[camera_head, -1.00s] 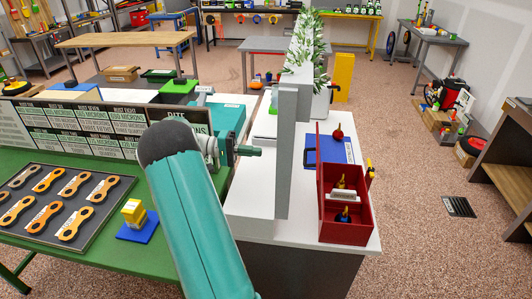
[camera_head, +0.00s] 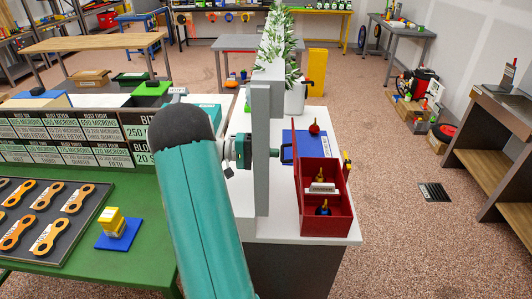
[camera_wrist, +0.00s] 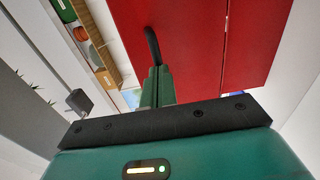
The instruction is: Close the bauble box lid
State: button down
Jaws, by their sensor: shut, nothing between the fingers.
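The red bauble box (camera_head: 328,222) stands on the white-topped cabinet, with baubles and a white label inside. Its lid (camera_head: 298,165) stands open, nearly upright along the box's left side, seen almost edge-on. A black handle (camera_head: 287,153) sticks out from the lid's left face. In the wrist view the red lid (camera_wrist: 190,35) fills the upper middle, with the dark handle (camera_wrist: 152,45) just beyond my fingertips. My gripper (camera_wrist: 157,85) is shut and empty, left of the lid. I cannot tell whether it touches the handle. A grey upright panel partly hides my gripper in the head view.
The grey panel (camera_head: 262,185) rises at the cabinet's left side. A red bauble (camera_head: 314,129) stands behind the box by a blue sheet (camera_head: 305,142). A potted plant (camera_head: 278,45) stands at the back. A green table (camera_head: 150,185) with orange parts is left.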

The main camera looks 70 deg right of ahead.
jog(key=shift+s, duration=0.1)
jog(key=s+d+r+t, duration=0.1)
jog(key=s+t, duration=0.1)
jog(key=s, duration=0.3)
jog(key=s+d+r+t+y, duration=0.1)
jog(key=s+r+t, duration=0.1)
jog(key=s, duration=0.4)
jog(key=shift+d+r+t, duration=0.25)
jog(key=shift+t, duration=0.15)
jog(key=shift+w, duration=0.1)
dwell(0.5)
